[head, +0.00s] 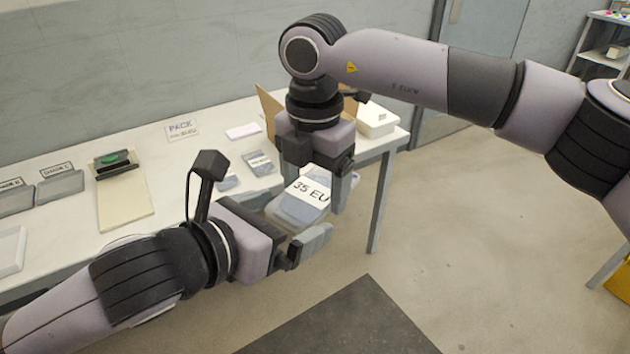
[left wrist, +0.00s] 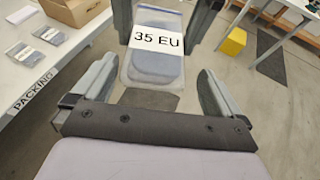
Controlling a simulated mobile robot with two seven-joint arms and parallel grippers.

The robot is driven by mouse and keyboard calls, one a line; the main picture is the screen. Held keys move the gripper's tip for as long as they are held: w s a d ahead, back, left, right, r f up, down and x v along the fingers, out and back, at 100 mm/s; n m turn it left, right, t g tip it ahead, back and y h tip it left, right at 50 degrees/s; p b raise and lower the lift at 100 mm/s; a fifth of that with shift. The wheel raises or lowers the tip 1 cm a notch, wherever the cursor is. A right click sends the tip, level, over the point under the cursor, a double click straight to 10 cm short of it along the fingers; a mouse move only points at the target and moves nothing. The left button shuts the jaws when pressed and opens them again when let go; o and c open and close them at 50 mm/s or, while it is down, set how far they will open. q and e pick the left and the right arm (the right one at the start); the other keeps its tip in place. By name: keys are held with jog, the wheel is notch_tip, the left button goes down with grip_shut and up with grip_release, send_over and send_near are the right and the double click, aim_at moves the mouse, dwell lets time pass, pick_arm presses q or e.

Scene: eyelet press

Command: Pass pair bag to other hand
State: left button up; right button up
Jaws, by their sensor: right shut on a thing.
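The pair bag (head: 300,205) is a clear bag with grey-blue contents and a white label reading "35 EU". My right gripper (head: 325,185) points down from above and is shut on it, holding it in the air off the table's front edge. My left gripper (head: 299,224) is open, with its fingers near the bag's lower end. In the left wrist view the bag (left wrist: 154,65) hangs ahead of and partly between the spread left fingers (left wrist: 158,85). Whether they touch it I cannot tell.
The white packing table (head: 70,237) runs along the wall. A dark mat (head: 345,320) lies on open floor.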

pick_arm(q)
jog(key=shift+r, duration=0.15)
notch_tip(320, 180, up, 23)
jog(key=w+a+n+t+h, duration=0.1)
jog(key=w+n+t+h, duration=0.3)
jog(key=n, duration=0.6)
jog(key=w+a+f+n+y, duration=0.1)
jog(key=a+f+n+y, duration=0.25)
jog(key=f+n, duration=1)
jog(key=w+a+f+n+y, duration=0.1)
jog(key=a+f+n+y, duration=0.4)
jog(key=f, duration=1.4)
jog(key=s+a+f+n+g+y, duration=0.1)
jog(key=s+a+f+n+g, duration=0.1)
jog(key=s+f+n, duration=0.4)
jog(key=s+a+f+n+g, duration=0.2)
jog(key=s+a+f+n, duration=0.3)
jog(key=s+f, duration=0.6)
notch_tip(320, 180, down, 6)
jog(key=shift+s+a+f+n+y, duration=0.1)
jog(key=shift+s+a+n+y, duration=0.25)
jog(key=shift+n, duration=0.6)
